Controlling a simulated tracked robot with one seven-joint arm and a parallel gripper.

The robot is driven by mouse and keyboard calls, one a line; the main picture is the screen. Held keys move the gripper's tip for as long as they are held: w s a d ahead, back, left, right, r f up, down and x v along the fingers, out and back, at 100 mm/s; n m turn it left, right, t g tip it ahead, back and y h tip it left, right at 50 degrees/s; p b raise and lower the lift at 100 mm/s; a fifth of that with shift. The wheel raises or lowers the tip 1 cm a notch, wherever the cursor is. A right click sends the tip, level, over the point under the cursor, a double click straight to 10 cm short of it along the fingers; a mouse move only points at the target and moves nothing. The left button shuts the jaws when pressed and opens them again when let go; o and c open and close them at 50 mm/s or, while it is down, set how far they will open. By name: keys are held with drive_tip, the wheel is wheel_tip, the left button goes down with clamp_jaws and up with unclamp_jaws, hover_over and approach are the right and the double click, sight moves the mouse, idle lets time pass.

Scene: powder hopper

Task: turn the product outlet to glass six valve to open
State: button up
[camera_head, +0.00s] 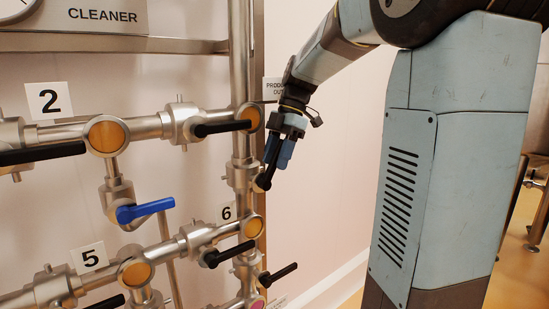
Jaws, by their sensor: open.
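My gripper (279,158) hangs from above in the head view, right of the vertical steel pipe, fingers pointing down. It is open. A black lever handle (264,183), which looks like that of the valve (240,175) on the vertical pipe between rows 2 and 6, has its round pivot just below the fingers. Its bar seems to run steeply up among the fingers; I cannot tell whether they touch it. A "PRODUCT OU..." sign (273,87) is partly hidden by my arm. The "6" label (227,212) is below left.
Other black handles are close by: row 2 (222,128), beside the 6 (230,254) and lower right (278,272). A blue handle (145,210) is further left. Labels "2" (49,101) and "5" (89,257) mark rows. Bare wall (325,200) lies right of the gripper.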

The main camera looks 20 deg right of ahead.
drive_tip(key=shift+f, duration=0.2)
clamp_jaws()
idle(0.4)
